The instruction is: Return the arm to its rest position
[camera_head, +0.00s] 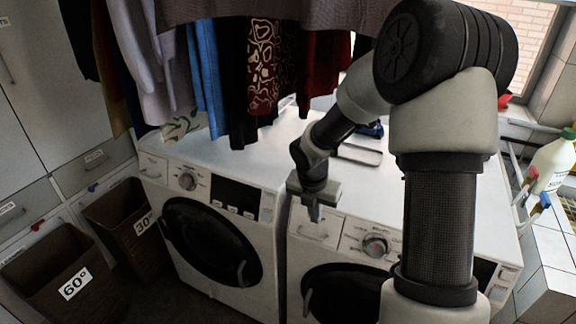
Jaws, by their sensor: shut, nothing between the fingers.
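My arm rises at the right of the head view, bends at a large black joint near the top, and reaches down and left. My gripper (315,213) points downward in front of the upper front edge of the right washing machine (332,262). It is shut and holds nothing. It hangs by the detergent drawer, left of the round dial; I cannot tell whether it touches the machine.
A left washing machine (215,235) stands beside the right one. Clothes (225,65) hang above both. Baskets marked 60° (55,275) and 30° (125,225) stand at left. A bottle (553,163) and tiled counter are at right. My arm hides part of the right machine.

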